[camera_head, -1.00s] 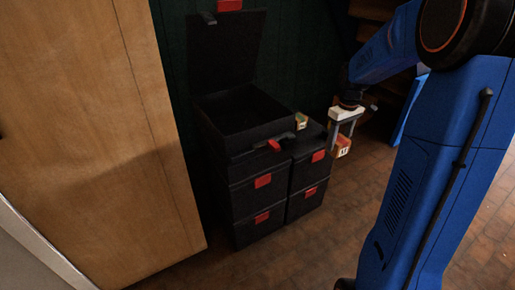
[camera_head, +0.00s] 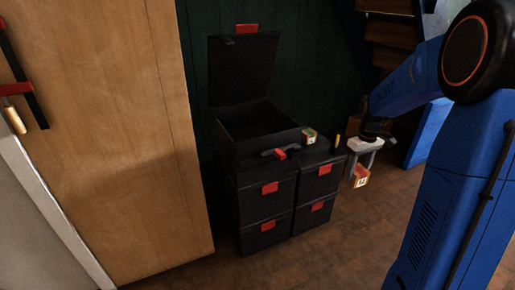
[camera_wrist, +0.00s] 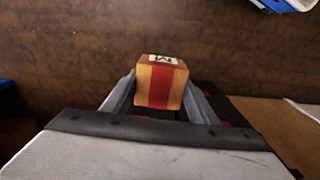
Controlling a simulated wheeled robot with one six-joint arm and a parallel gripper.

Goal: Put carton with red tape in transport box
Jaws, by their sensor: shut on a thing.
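The carton with red tape (camera_wrist: 161,84) is between the two fingers of my gripper (camera_wrist: 160,98) in the wrist view. It is tan with a red band and a white label with dark marks. In the head view my gripper (camera_head: 361,168) is shut on the carton (camera_head: 361,181), held in the air right of the black boxes. The transport box (camera_head: 248,140) is the black case with its lid (camera_head: 242,72) raised, on top of the left stack. Its inside looks dark and empty, though its near wall hides part of the floor.
Black drawers with red latches (camera_head: 269,188) stand under and beside the open box. A small green and tan carton (camera_head: 309,136) and a yellow-handled thing (camera_head: 337,141) are on the right stack. A wooden panel (camera_head: 150,150) stands left. The brick floor in front is clear.

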